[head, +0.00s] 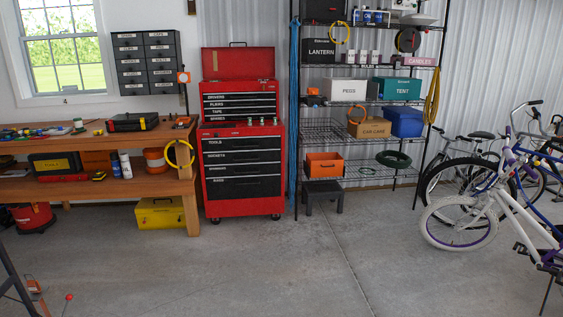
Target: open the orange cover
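Several orange things show in the head view, and I cannot tell for certain which is the cover. A small orange piece (184,77) is at the top of a thin post at the right end of the workbench. A small orange object (183,122) sits on the bench top below it. An orange bin (324,165) stands on the lower part of the wire rack. All are too small here to tell whether any lid is open or shut. Neither of my grippers is in view.
A wooden workbench (95,186) stands at the left, next to a red tool chest (210,207) with its top lid raised. A black stool (322,190) is under the wire rack (322,131). Bicycles (462,228) stand at the right. The concrete floor (290,270) in the middle is clear.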

